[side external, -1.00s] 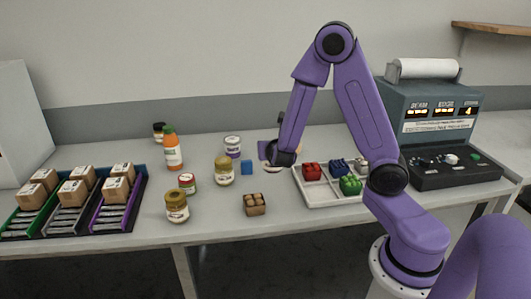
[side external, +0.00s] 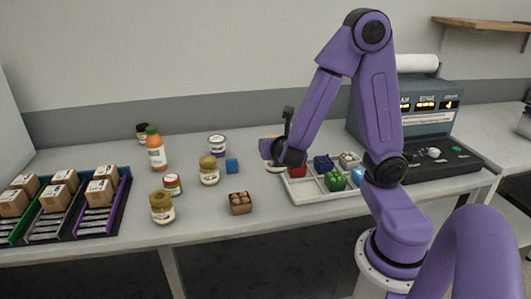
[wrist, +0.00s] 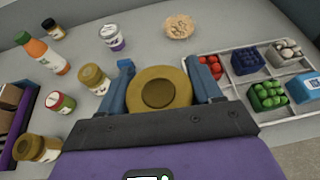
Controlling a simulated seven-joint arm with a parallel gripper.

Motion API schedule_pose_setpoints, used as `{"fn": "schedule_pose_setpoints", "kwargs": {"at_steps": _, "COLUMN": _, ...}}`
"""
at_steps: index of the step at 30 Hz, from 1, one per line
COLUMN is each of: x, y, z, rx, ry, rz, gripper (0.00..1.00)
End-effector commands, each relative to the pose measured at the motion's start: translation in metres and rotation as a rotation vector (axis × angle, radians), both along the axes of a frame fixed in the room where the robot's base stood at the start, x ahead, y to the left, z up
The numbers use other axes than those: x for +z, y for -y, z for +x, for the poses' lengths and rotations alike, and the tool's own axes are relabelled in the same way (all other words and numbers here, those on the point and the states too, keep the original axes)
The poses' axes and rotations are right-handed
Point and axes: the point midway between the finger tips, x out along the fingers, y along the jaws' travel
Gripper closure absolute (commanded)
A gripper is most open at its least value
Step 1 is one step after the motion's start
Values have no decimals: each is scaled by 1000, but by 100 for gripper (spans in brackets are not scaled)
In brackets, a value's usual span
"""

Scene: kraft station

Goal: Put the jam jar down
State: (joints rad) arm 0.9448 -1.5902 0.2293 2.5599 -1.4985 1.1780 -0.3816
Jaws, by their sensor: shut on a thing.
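The jam jar (wrist: 158,92), seen from above with a round golden-brown lid, is between the two blue fingers of my gripper (wrist: 160,85) in the wrist view. My gripper is shut on it. In the side view my gripper (side external: 284,152) is low over the back of the table, just left of the white tray. The jar is hard to make out there, and its underside is hidden, so I cannot tell whether it touches the table.
The white divided tray (side external: 325,193) holds several colored punnets. Left of my gripper stand a blue cube (side external: 232,166), a gold-lidded jar (side external: 209,171), a white tub (side external: 217,146) and an orange bottle (side external: 156,150). A bowl (wrist: 179,26) is ahead in the wrist view.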

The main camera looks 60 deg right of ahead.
Motion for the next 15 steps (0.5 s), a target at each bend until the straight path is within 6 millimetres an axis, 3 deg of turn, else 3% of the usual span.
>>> {"fn": "schedule_pose_setpoints", "kwargs": {"at_steps": 5, "x": -7, "y": 14, "z": -15, "rx": -133, "ry": -2, "rz": -3, "gripper": 82}}
{"fn": "schedule_pose_setpoints", "kwargs": {"at_steps": 10, "x": -22, "y": 37, "z": -49, "rx": -417, "ry": -3, "rz": -5, "gripper": 82}}
{"fn": "schedule_pose_setpoints", "kwargs": {"at_steps": 15, "x": -36, "y": 48, "z": -88, "rx": -738, "ry": -3, "rz": -6, "gripper": 82}}
